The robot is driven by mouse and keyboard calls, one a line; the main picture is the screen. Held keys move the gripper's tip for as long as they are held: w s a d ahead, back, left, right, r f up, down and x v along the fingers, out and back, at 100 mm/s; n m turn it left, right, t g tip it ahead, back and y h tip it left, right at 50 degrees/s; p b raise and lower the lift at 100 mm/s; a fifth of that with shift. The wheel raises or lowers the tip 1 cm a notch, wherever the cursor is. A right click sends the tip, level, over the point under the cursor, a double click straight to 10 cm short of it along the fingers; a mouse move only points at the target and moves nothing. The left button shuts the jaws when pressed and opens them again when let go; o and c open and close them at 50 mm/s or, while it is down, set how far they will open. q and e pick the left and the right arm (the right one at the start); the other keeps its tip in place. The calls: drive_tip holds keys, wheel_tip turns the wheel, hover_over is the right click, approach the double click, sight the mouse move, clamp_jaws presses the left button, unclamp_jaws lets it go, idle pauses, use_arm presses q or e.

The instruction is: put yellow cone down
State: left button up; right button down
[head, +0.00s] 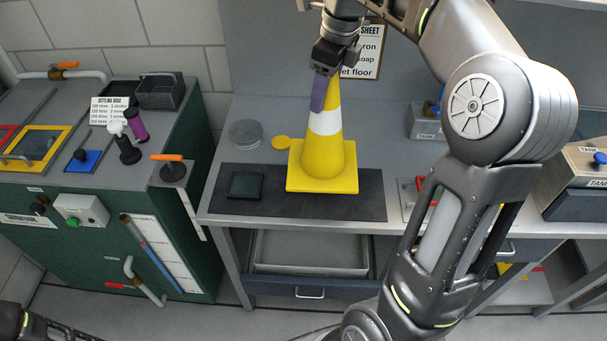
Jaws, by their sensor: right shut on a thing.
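The yellow cone (322,160) with a white band stands upright over the dark mat (372,199) on the grey bench. Its square base looks level with the mat, but I cannot tell whether it touches. My right gripper (320,92) reaches down from above and is shut on the cone near its top, with a purple finger along its left side. The gripper hides the cone's tip. My left gripper is not in view; only a part of my left arm shows at the lower left corner.
A dark square block (245,186) lies on the mat left of the cone. A yellow disc (281,142) and a grey round dish (245,133) lie behind it. A green cabinet (110,230) with knobs and bottles stands at the left.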

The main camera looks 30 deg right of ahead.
sight(323, 128)
wheel_tip(323, 128, down, 3)
drive_tip(key=shift+r+b, duration=0.1)
drive_tip(key=shift+b, duration=1.15)
wheel_tip(323, 128, down, 2)
drive_tip(key=shift+f+p, duration=0.1)
drive_tip(key=shift+p, duration=0.35)
drive_tip(key=shift+f, duration=0.5)
wheel_tip(323, 128, down, 3)
drive_tip(key=shift+r, duration=0.1)
drive_tip(key=shift+f, duration=0.55)
drive_tip(key=c, duration=0.6)
unclamp_jaws()
drive_tip(key=shift+o, duration=0.2)
